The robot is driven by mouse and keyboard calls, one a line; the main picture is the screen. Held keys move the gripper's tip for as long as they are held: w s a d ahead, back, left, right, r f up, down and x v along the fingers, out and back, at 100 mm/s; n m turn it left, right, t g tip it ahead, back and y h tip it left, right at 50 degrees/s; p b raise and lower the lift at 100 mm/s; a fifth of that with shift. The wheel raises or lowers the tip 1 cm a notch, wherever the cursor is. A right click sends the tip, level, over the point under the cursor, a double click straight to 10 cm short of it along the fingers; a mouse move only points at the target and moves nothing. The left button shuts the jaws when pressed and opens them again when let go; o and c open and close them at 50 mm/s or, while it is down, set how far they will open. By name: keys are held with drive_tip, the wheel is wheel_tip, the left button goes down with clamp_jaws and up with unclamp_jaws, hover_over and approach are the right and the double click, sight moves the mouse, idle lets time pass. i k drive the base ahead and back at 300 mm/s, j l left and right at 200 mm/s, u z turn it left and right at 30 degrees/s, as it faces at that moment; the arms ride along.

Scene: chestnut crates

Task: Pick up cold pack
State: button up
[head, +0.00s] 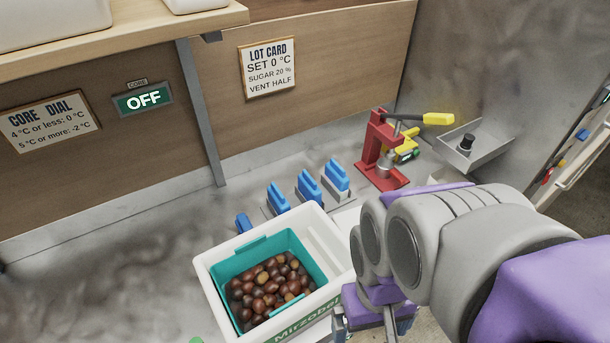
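No thing in the head view is labelled as a cold pack. Several blue blocks stand in a row behind the white crate; the clearest are the left one (278,198), the middle one (309,186) and the right one (336,176), each on a grey base. I cannot tell whether these are cold packs. Another blue piece (243,222) is partly hidden behind the crate's rim. My gripper (374,334) is at the bottom edge, beside the crate's right front corner and nearer than the blue blocks. Its fingertips are cut off by the frame, so its opening is unclear.
A white crate (213,259) holds a teal bin (254,247) of chestnuts. A red press (377,143) with a yellow-ended lever stands behind, near a grey wall tray (490,146). A wooden shelf (120,38) overhangs at upper left.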

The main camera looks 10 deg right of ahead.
sight(334, 173)
drive_tip(key=i+l+u, duration=0.1)
drive_tip(key=l+u, duration=0.25)
drive_tip(key=l, duration=0.2)
drive_tip(key=l+u, duration=0.35)
drive_tip(key=l, duration=0.2)
drive_tip(key=l+u, duration=0.35)
drive_tip(key=l, duration=0.25)
